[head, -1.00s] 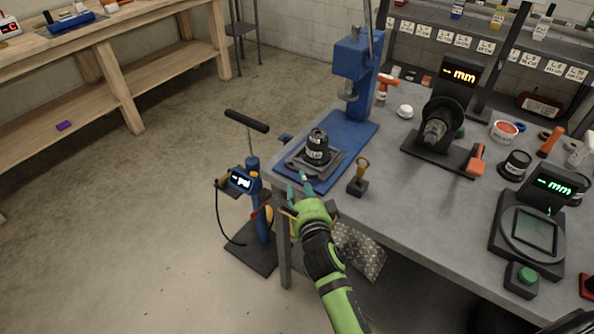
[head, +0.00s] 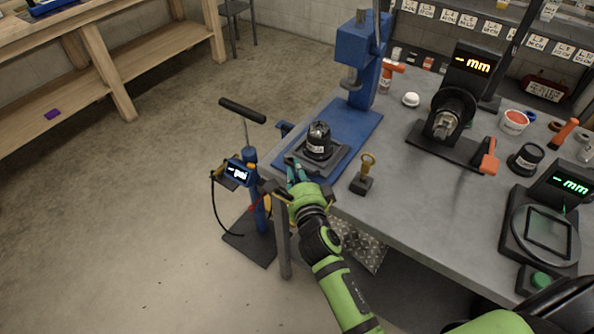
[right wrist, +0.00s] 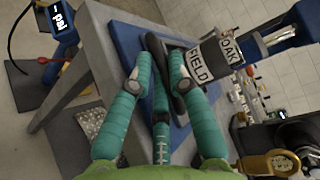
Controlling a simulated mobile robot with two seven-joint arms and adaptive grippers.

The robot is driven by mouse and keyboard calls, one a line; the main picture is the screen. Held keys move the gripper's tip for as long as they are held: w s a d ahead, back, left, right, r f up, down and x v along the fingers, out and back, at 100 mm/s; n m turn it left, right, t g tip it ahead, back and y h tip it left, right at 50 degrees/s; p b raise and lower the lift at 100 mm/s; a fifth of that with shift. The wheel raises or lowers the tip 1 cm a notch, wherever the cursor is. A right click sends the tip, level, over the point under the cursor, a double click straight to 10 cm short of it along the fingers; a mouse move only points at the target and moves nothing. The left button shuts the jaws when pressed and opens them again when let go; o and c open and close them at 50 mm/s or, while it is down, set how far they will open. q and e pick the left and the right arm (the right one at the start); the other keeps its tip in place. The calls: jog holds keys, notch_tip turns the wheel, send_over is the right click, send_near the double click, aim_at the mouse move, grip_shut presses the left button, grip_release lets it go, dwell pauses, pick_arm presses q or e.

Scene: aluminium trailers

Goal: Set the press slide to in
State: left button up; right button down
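The blue press (head: 362,70) stands on the grey bench, its ram above the rear of its blue base (head: 352,125). The dark slide plate (head: 335,163) lies at the front of this base, clear of the ram. A black labelled part (head: 318,143) sits upright on the plate; its label shows in the right wrist view (right wrist: 205,62). My right gripper (head: 297,174) is at the slide's front edge. In the right wrist view, its teal fingers (right wrist: 160,65) are apart, with a dark bar (right wrist: 156,48) between the tips. Firm contact is unclear. My left gripper is out of view.
A brass-topped tool in a dark block (head: 363,182) stands just right of my right gripper. A blue pump with a T-handle (head: 243,110) stands on the floor to the left. Gauges (head: 445,125) and other bench items stand farther right.

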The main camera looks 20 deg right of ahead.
aim_at(306, 161)
jog(key=shift+w+d, duration=0.7)
jog(key=shift+d, duration=0.2)
jog(key=shift+w+d, duration=0.65)
jog(key=shift+d, duration=0.2)
jog(key=shift+a, duration=0.1)
jog(key=c, duration=1.1)
grip_release()
jog(key=shift+c, duration=0.2)
jog(key=shift+s+a+r, duration=0.15)
jog(key=shift+s, duration=1.1)
jog(key=shift+s+a+r, duration=0.15)
jog(key=shift+s+r, duration=0.05)
jog(key=shift+s, duration=1.05)
jog(key=shift+s+a+r, duration=0.15)
jog(key=shift+s, duration=1.1)
